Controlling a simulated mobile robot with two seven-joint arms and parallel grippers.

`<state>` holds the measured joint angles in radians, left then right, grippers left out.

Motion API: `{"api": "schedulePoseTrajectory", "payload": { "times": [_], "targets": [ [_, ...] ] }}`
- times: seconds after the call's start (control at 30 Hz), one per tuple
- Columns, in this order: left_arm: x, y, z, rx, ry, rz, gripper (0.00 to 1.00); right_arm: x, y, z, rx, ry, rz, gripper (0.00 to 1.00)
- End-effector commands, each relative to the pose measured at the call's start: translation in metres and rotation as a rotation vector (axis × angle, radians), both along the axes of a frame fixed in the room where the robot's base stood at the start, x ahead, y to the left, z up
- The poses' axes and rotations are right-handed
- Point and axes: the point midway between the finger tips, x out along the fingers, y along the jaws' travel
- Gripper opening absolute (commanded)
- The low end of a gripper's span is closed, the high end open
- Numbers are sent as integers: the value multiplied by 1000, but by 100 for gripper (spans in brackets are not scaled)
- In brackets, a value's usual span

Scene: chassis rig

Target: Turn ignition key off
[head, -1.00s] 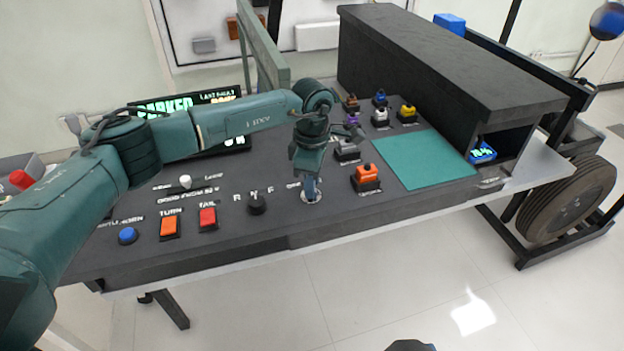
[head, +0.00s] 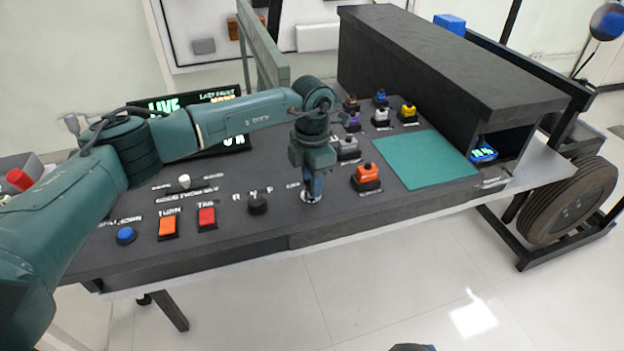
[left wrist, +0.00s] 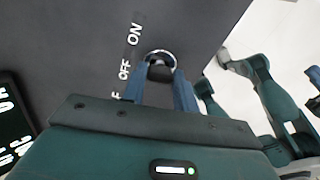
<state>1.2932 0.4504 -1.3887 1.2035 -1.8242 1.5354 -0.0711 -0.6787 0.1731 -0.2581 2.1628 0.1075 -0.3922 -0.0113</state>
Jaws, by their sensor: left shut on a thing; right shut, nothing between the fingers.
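The ignition key sits in a round metal switch collar (head: 311,200) on the dark panel's front part. My left gripper (head: 312,188) points down and is shut on the key. In the left wrist view, the blue fingers of the left gripper (left wrist: 160,85) close at the metal ring (left wrist: 160,55). The ON and OFF labels (left wrist: 125,68) lie left of the ring. The fingers hide most of the key, so I cannot tell which label it points to. The display (head: 195,103) reads LIVE. My right gripper's fingers do not show clearly.
A black selector knob (head: 257,204) stands left of the key, with red (head: 207,218) and orange (head: 168,227) switches beyond. An orange button (head: 367,178) is to the right. A teal mat (head: 425,160) lies clear. A dark shelf box (head: 450,60) stands behind.

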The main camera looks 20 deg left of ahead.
Motion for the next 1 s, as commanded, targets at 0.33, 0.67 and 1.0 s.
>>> {"api": "schedulePoseTrajectory", "payload": {
  "times": [0.33, 0.67, 1.0],
  "targets": [
    [1, 0, 1, -2, -2, 249, 6, 0, 0, 1, 1, 0, -2, 0],
    [1, 0, 1, -1, -1, 355, 6, 0, 0, 1, 0, -1, -2, 0],
    [1, 0, 1, -2, -2, 372, 6, 0, 0, 1, -1, -1, -2, 0]
  ]
}}
